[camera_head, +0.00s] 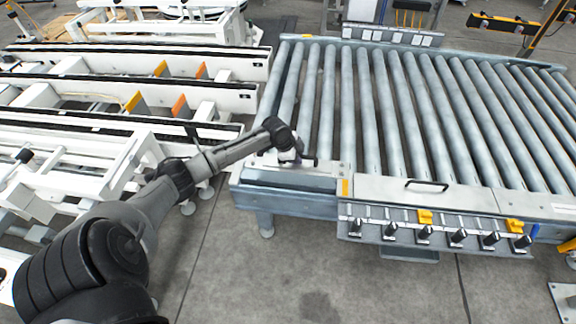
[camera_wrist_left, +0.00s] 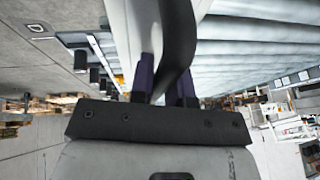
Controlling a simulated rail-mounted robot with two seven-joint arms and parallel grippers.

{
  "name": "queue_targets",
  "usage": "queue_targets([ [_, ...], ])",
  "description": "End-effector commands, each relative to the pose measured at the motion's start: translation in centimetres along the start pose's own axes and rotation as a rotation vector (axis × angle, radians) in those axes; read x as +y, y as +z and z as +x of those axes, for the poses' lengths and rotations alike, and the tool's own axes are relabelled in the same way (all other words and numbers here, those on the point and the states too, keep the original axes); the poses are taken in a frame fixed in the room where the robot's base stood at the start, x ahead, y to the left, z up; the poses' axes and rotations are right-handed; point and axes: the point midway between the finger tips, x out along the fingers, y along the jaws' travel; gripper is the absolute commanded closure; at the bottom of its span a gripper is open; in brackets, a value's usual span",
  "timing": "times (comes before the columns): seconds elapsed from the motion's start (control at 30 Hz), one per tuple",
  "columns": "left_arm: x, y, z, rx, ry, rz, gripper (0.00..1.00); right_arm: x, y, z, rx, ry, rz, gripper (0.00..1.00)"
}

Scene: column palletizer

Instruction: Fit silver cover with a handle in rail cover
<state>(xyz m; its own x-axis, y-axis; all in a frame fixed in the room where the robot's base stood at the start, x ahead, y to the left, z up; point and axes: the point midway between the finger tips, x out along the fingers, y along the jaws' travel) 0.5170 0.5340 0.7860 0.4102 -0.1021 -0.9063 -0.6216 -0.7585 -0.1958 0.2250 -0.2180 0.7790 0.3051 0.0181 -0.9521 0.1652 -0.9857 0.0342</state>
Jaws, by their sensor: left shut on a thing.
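My left gripper (camera_head: 297,158) is at the front left corner of the roller conveyor, low over its front rail. In the left wrist view its purple fingers (camera_wrist_left: 163,88) are shut on a dark curved handle (camera_wrist_left: 178,40). A pale silver surface (camera_wrist_left: 126,35) runs beside the handle; this looks like the silver cover. In the head view, a silver strip (camera_head: 320,178) lies under the gripper on the front rail, partly hidden by the hand. I cannot tell whether it is seated. Another silver cover with a black handle (camera_head: 427,187) lies on the rail to the right. My right gripper is not in view.
Grey rollers (camera_head: 400,110) fill the conveyor behind the rail. Black knobs and yellow clips (camera_head: 424,218) line the bracket below its front edge. White conveyor frames (camera_head: 150,90) stand at the left. The floor (camera_head: 320,265) in front is clear.

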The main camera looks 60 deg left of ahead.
Motion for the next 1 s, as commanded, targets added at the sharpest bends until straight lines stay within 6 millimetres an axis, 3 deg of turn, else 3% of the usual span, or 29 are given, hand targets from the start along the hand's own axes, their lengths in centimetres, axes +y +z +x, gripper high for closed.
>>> queue_targets([
  [0.03,-0.8,1.2,1.3,0.004,-0.007,-0.003,1.0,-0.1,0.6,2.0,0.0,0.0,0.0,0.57],
  [0.3,-3.1,4.3,3.0,0.003,-0.007,-0.003,1.0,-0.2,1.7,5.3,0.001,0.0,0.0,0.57],
  [0.57,-3.9,5.3,3.4,0.003,-0.007,-0.003,1.0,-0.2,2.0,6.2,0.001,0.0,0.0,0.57],
  [1.0,-3.7,6.0,4.8,0.002,-0.006,-0.004,1.0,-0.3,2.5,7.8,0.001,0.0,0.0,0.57],
])
